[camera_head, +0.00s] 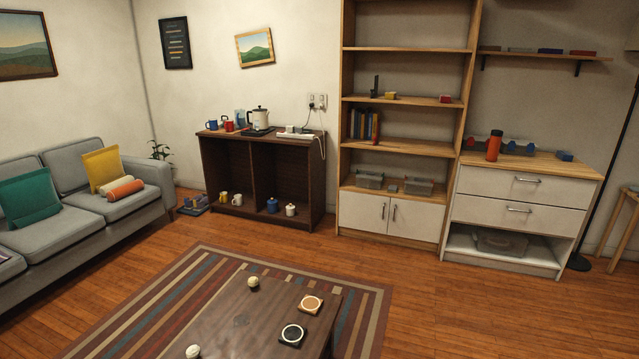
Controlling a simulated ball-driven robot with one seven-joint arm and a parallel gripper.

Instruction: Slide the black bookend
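A thin black upright piece, which looks like the black bookend (376,84), stands on a middle shelf of the tall wooden bookcase (458,70), towards its left side. A small yellow block (391,96) sits just right of it on the same shelf. A red block (446,99) lies near the right end of that shelf. A row of books (365,125) stands at the left of the shelf below; I cannot make out a bookend there. My gripper is not in view.
A low coffee table (240,322) with coasters stands on a striped rug (372,298) in front. A grey sofa (85,238) is at left, a dark sideboard (318,180) and white drawer unit (520,215) along the wall. Wooden floor before the bookcase is clear.

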